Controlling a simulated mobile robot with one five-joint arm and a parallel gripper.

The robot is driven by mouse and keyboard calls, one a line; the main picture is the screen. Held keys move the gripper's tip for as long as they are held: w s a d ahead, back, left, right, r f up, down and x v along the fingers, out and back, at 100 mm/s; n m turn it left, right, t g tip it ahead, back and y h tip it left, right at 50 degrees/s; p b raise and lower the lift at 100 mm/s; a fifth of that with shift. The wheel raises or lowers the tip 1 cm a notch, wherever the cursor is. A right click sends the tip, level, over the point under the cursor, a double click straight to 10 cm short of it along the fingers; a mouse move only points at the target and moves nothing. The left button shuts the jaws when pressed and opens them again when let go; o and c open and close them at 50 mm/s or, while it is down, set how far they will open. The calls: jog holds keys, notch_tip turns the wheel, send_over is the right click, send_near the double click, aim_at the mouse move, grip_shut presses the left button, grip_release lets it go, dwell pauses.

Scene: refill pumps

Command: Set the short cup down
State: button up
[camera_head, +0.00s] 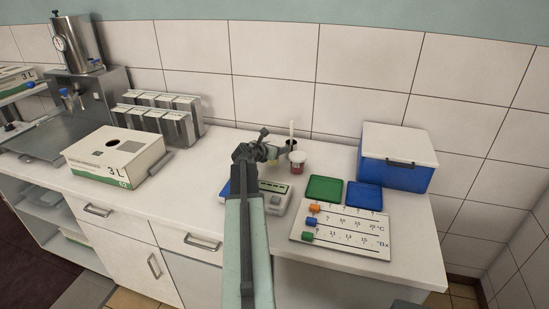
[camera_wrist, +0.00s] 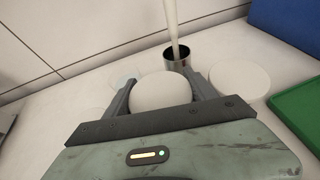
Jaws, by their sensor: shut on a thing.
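My gripper (camera_head: 268,150) is over the counter, just behind the scale. In the wrist view its two fingers (camera_wrist: 162,92) are shut around a round white-topped thing, which I take to be the short cup (camera_wrist: 160,90). In the head view only a yellowish bit of the cup (camera_head: 273,161) shows below the fingers. The fingers and wrist hide most of it there. I cannot tell whether its base touches the counter.
A dark metal pot (camera_head: 291,146) with a white stick stands close behind. A red cup with a white lid (camera_head: 297,160) is right of my gripper. The scale (camera_head: 278,201), green tray (camera_head: 324,189), blue tray (camera_head: 365,195) and blue box (camera_head: 397,175) are nearby.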

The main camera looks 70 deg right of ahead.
notch_tip(320, 180, down, 2)
jog(key=shift+f+b, duration=0.2)
jog(key=shift+b, duration=0.3)
jog(key=shift+r, duration=0.25)
jog(key=shift+f, duration=0.15)
jog(key=o, duration=1.2)
jog(key=shift+c, duration=0.2)
jog(key=shift+a+r+p, duration=0.3)
jog(key=shift+r+p, duration=0.05)
jog(key=shift+p, duration=0.1)
jog(key=p+v, duration=0.4)
jog(key=v, duration=0.7)
jog(key=shift+w+a, duration=0.15)
